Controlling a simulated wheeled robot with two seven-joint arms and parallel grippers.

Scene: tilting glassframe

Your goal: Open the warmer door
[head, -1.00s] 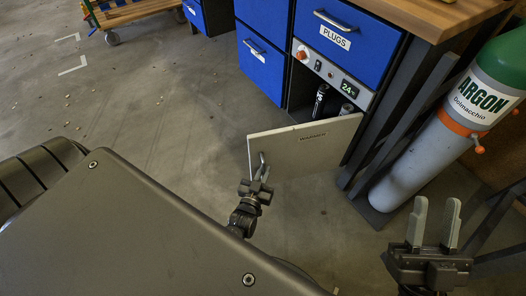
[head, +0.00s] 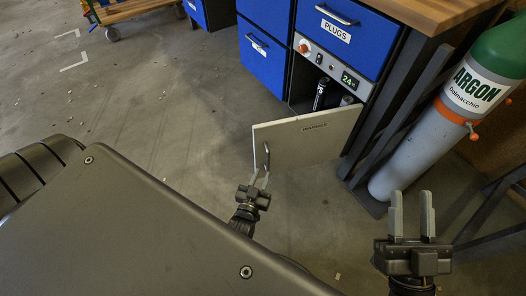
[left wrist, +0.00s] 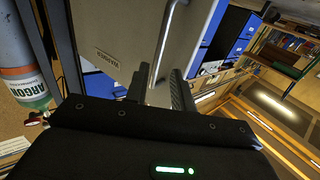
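The warmer door (head: 318,137) is a pale panel labelled "WARMER". It stands swung out from the cabinet, with the dark compartment (head: 302,98) showing behind it. Its upright metal handle (head: 266,156) is near the door's left edge. My left gripper (head: 260,180) is at the lower end of the handle with its fingers spread. In the left wrist view the handle (left wrist: 163,45) runs down between the two separated fingers, and I see no finger pressed on it. My right gripper (head: 412,212) is open and empty, in front of the cabinet's right side.
Dark bottles (head: 321,94) stand inside the compartment under a control panel (head: 330,69) reading 24. Blue drawers (head: 345,35) are above and to the left. A green and grey argon cylinder (head: 440,135) stands at the right by the dark table legs.

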